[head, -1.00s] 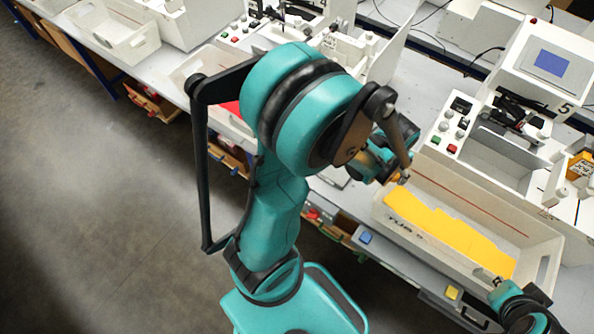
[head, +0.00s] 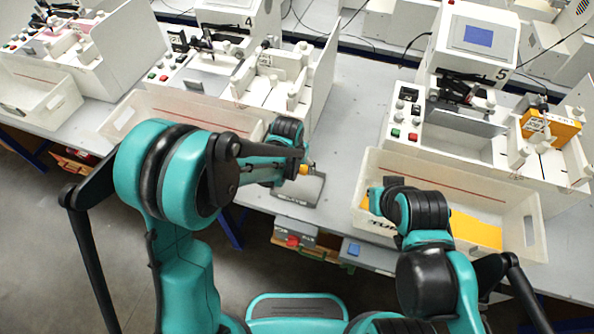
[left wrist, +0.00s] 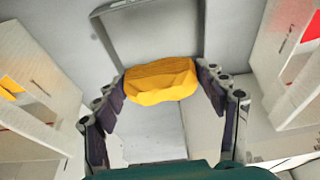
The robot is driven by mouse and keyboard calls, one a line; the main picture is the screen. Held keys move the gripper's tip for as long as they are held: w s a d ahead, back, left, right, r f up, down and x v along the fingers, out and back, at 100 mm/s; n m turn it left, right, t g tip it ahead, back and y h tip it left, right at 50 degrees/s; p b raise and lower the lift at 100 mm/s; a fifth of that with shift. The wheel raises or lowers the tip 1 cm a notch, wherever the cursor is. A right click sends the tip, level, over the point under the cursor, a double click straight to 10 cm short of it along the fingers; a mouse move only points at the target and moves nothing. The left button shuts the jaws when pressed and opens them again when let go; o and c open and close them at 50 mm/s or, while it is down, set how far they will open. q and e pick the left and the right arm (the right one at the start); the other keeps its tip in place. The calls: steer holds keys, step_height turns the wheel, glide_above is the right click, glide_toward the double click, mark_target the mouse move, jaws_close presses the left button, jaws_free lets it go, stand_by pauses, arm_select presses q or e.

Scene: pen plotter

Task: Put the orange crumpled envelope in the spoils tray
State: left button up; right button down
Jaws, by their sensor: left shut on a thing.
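My left gripper (head: 307,168) is shut on the orange crumpled envelope (head: 304,170). The envelope (left wrist: 160,80) shows as a folded yellow-orange bundle between both fingers in the left wrist view. A shallow grey tray, which looks like the spoils tray (head: 302,191), lies on the bench under and just in front of the left gripper. Its rim (left wrist: 203,30) and bare floor show beyond the envelope in the left wrist view. The envelope seems held above the tray; the exact height is unclear. My right gripper (head: 375,200) is at the left end of the white tub, its fingers too hidden to read.
The white tub (head: 535,215) at right holds flat yellow-orange envelopes (head: 475,231). Another white tub (head: 120,118) stands at left, partly behind my left arm. Machines with buttons and upright walls stand behind both tubs. Bare bench (head: 345,150) lies between the stations.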

arm_select(q)
steer(key=b, duration=0.2)
glide_above(299, 185)
steer(key=f, duration=0.3)
steer(key=s+f, duration=0.1)
steer(key=f, duration=0.1)
steer(key=shift+a+f, duration=0.2)
steer(key=shift+f, duration=0.05)
steer(key=shift+w+f, duration=0.15)
steer(key=shift+f, duration=0.55)
step_height(299, 185, down, 2)
steer(key=shift+f+b, duration=0.15)
steer(key=shift+b, duration=0.35)
steer(key=shift+f, duration=0.3)
steer(key=shift+f, duration=0.15)
steer(key=o, duration=0.8)
steer(key=shift+o, duration=0.2)
